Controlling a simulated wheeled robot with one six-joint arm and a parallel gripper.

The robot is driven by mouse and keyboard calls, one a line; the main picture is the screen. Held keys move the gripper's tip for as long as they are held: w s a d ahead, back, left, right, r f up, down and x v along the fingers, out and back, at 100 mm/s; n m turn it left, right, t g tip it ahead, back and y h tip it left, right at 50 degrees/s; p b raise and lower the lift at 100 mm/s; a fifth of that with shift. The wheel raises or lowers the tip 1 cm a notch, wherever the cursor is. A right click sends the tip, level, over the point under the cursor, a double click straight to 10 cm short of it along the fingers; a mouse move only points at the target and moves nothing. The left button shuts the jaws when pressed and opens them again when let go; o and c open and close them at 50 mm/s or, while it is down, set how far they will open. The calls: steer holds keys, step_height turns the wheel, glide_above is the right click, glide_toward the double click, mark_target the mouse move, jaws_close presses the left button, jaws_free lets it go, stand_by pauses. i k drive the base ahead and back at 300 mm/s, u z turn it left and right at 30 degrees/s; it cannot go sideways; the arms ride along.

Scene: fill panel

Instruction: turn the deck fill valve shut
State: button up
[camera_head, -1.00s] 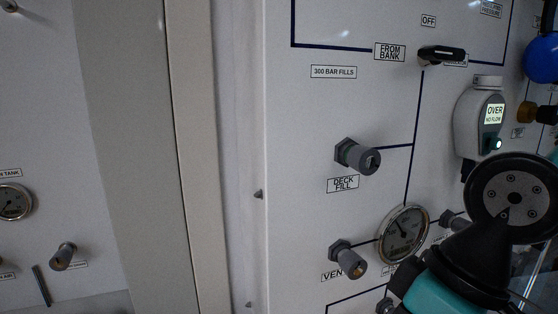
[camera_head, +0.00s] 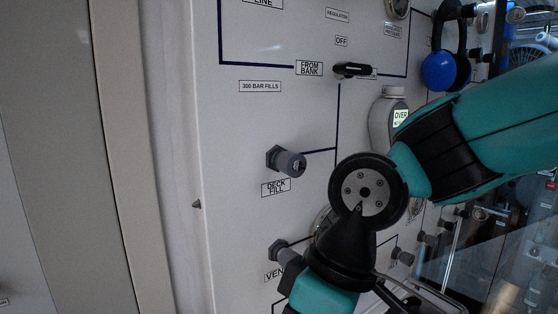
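The deck fill valve (camera_head: 291,163) is a grey round knob on a dark hex fitting, sticking out of the white panel (camera_head: 240,130). Its label, DECK FILL (camera_head: 276,187), is just below it. A dark line runs right from the valve to a vertical line on the panel. My teal and black arm is in front of the panel to the right of and below the valve, apart from it in the picture. My gripper is not in view. Nothing covers the valve. Whether it is open or shut cannot be told.
The vent valve (camera_head: 283,252) is below, partly behind my arm. A black switch handle (camera_head: 352,70) is above right. My arm partly covers a white meter reading OVER (camera_head: 400,118) and hides most of a gauge. Blue ear defenders (camera_head: 440,70) hang at upper right.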

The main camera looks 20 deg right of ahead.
mark_target(294, 165)
steer(key=u, duration=1.2)
steer(key=k, duration=0.7)
steer(key=z, duration=1.4)
